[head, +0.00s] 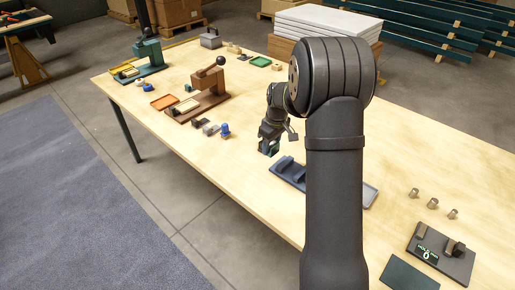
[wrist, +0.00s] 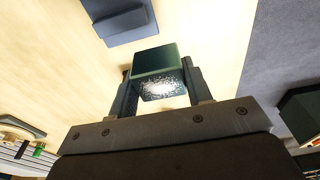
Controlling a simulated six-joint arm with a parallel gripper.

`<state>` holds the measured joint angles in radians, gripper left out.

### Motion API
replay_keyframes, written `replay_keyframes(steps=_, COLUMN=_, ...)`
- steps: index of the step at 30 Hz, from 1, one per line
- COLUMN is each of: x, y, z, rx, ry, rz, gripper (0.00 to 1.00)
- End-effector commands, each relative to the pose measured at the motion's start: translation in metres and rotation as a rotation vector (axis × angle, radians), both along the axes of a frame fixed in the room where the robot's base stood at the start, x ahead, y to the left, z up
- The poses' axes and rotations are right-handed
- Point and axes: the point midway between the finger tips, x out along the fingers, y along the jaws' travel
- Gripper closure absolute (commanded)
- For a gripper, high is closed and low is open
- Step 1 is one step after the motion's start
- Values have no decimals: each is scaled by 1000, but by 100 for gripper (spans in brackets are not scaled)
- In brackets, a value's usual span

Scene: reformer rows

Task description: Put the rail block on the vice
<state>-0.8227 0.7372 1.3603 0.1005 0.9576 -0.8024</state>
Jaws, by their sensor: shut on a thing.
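The rail block appears to be the dark green block (wrist: 157,63), with a pale speckled patch on its near face. My gripper (wrist: 158,84) is shut on it, one finger on each side. In the head view my gripper (head: 271,142) holds the block (head: 268,149) low over or at the table; I cannot tell whether it touches. The vice appears to be the slate-blue base with raised blocks (head: 289,169), just in front and to the right of the gripper. Part of it shows at the top of the wrist view (wrist: 125,28). My arm hides its right side.
Small grey parts and a blue piece (head: 225,130) lie left of the gripper. A brown lever press (head: 206,92) and a green press (head: 150,58) stand farther back. Metal pegs (head: 433,203) and a dark fixture (head: 440,253) are at right. Bare table lies between.

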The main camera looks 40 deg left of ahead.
Motion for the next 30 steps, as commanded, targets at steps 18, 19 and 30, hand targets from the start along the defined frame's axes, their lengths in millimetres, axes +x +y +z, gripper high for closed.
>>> replay_keyframes(steps=18, x=48, y=-73, z=-22, rx=-2, ry=3, rz=-1, gripper=79)
replay_keyframes(steps=19, x=48, y=-73, z=-27, rx=-2, ry=2, rz=-1, gripper=79)
replay_keyframes(steps=30, x=48, y=-73, z=-66, rx=-2, ry=2, rz=0, gripper=79)
